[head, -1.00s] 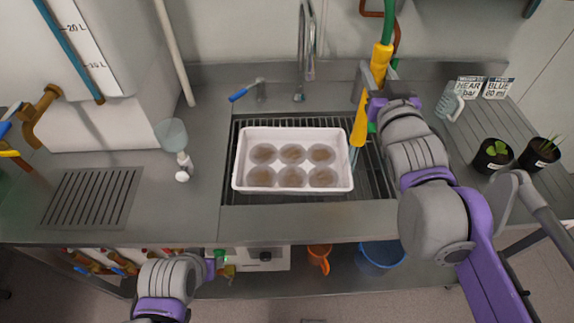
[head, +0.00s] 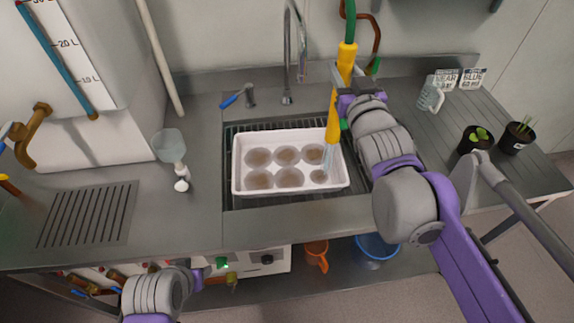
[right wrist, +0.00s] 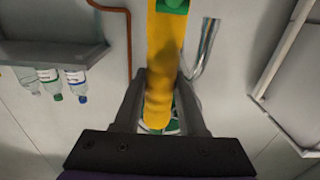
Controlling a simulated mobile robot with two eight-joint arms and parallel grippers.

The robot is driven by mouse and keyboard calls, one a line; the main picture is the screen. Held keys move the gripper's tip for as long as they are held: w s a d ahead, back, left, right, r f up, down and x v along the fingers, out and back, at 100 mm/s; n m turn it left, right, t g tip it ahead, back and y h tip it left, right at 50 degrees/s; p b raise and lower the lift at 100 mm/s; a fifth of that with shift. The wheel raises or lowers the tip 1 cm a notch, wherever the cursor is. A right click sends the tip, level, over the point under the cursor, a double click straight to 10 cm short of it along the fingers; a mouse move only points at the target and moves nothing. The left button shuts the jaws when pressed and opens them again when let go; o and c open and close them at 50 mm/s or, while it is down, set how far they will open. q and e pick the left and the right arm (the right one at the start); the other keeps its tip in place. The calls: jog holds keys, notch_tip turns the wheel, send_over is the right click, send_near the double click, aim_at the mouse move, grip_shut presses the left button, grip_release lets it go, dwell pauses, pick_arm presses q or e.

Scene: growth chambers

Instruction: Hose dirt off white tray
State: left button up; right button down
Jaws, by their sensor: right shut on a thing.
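The white tray (head: 290,191) lies on the slatted sink rack in the head view. Its floor has several round brown dirt patches (head: 257,158). The front right patch (head: 319,176) is smaller than the others. My right gripper (head: 343,80) is shut on a yellow spray wand (head: 333,120) with a green hose (head: 350,12). The wand points down over the tray's right side, and a pale water stream (head: 328,155) reaches the front right patch. The right wrist view shows the wand (right wrist: 163,60) between the fingers (right wrist: 160,88). My left gripper (head: 228,280) is low before the counter; its jaws are unclear.
A metal faucet (head: 287,75) stands behind the tray. A clear funnel-like vessel (head: 167,145) is left of the sink. Potted plants (head: 475,140) and a clear jug (head: 430,96) stand at right. An orange jug (head: 316,255) and blue bucket (head: 377,247) sit below.

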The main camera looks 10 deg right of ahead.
jog(key=shift+w+r, duration=0.2)
jog(key=shift+w, duration=0.8)
jog(key=shift+w+r, duration=0.15)
jog(key=shift+w, duration=0.8)
jog(key=shift+s, duration=0.1)
jog(key=shift+s+a+r+p, duration=0.1)
jog(key=shift+s+a+p, duration=0.25)
jog(key=shift+s+p, duration=0.35)
jog(key=shift+s+a+r+p, duration=0.1)
jog(key=shift+s+a+p, duration=0.2)
jog(key=shift+s+p, duration=0.35)
jog(key=shift+s+a+f+p, duration=0.1)
jog(key=shift+s+a+p, duration=0.2)
jog(key=shift+s, duration=0.35)
jog(key=shift+s+a+f+p, duration=0.1)
jog(key=shift+s+a+p, duration=0.15)
jog(key=shift+s, duration=0.4)
jog(key=shift+r, duration=0.15)
jog(key=shift+w, duration=0.15)
